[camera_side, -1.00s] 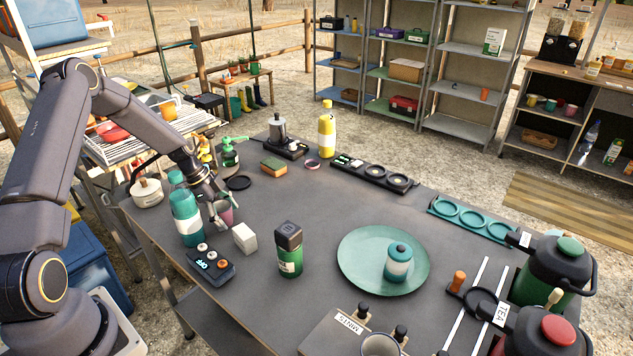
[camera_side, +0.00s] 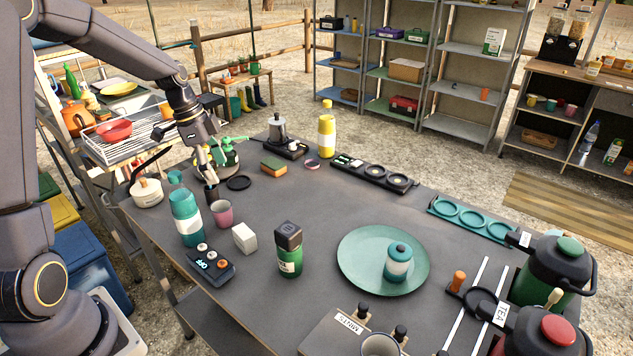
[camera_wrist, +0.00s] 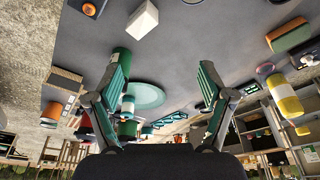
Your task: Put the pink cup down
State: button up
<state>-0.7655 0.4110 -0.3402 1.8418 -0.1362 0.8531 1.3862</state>
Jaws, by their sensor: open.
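The pink cup (camera_side: 222,214) stands upright on the grey table (camera_side: 330,205) in the side view, right of the teal bottle (camera_side: 186,215) and behind the white block (camera_side: 245,237). My gripper (camera_side: 210,178) is above and behind the cup, apart from it. In the wrist view my gripper (camera_wrist: 163,60) has its two green-padded fingers spread wide with nothing held between them. I cannot make out the pink cup in the wrist view.
A switch box (camera_side: 211,263) sits in front of the cup. A green jar (camera_side: 289,250) and a teal plate (camera_side: 355,285) stand to the right. A black disc (camera_side: 239,183) and a green spray bottle (camera_side: 229,158) are near my gripper. The table's middle is clear.

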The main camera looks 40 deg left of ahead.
jog(key=s+d+r+n+t+y, duration=0.1)
jog(key=s+d+r+n+y, duration=0.25)
jog(key=s+d+r, duration=0.6)
jog(key=s+d+r+n+t+h, duration=0.1)
jog(key=s+d+r+n+t, duration=0.1)
jog(key=s+d+n, duration=0.3)
jog(key=s+n, duration=0.1)
jog(key=s, duration=0.3)
jog(key=shift+d+r+t, duration=0.25)
jog(key=shift+r+t, duration=0.1)
jog(key=shift+t, duration=0.05)
